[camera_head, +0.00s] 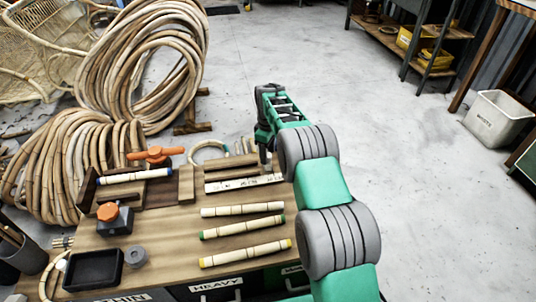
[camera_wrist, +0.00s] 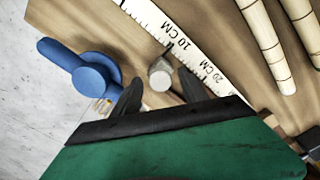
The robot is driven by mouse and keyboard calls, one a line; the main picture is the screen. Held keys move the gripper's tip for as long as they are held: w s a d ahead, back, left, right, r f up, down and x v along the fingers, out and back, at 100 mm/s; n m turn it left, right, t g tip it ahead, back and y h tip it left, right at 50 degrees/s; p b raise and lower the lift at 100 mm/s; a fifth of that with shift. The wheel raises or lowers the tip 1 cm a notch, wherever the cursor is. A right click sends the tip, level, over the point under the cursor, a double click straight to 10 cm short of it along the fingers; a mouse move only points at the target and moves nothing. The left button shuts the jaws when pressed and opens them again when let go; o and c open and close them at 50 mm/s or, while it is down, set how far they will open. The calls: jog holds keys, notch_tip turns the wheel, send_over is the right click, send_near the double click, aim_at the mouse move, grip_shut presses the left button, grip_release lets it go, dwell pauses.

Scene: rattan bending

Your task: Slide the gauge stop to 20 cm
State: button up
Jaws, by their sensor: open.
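The white ruler (camera_head: 243,184) lies along the back of the workbench. In the wrist view the ruler (camera_wrist: 161,23) runs diagonally, with marks reading 10 CM and 20 CM. A short grey round knob (camera_wrist: 160,72), which looks like part of the gauge stop, stands beside the ruler near the 10 CM mark. My gripper (camera_wrist: 159,78) is open, with one dark finger on each side of the knob. I cannot tell whether the fingers touch it. In the head view my gripper (camera_head: 268,157) is at the bench's far right, and the knob is hidden there.
A blue lever-like part (camera_wrist: 88,75) sits left of my fingers in the wrist view. Several rattan pieces (camera_head: 242,210) lie in front of the ruler. A black tray (camera_head: 94,270) and an orange-handled clamp (camera_head: 156,154) are on the left.

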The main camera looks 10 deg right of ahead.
jog(key=shift+c, duration=0.4)
grip_shut()
dwell(0.9)
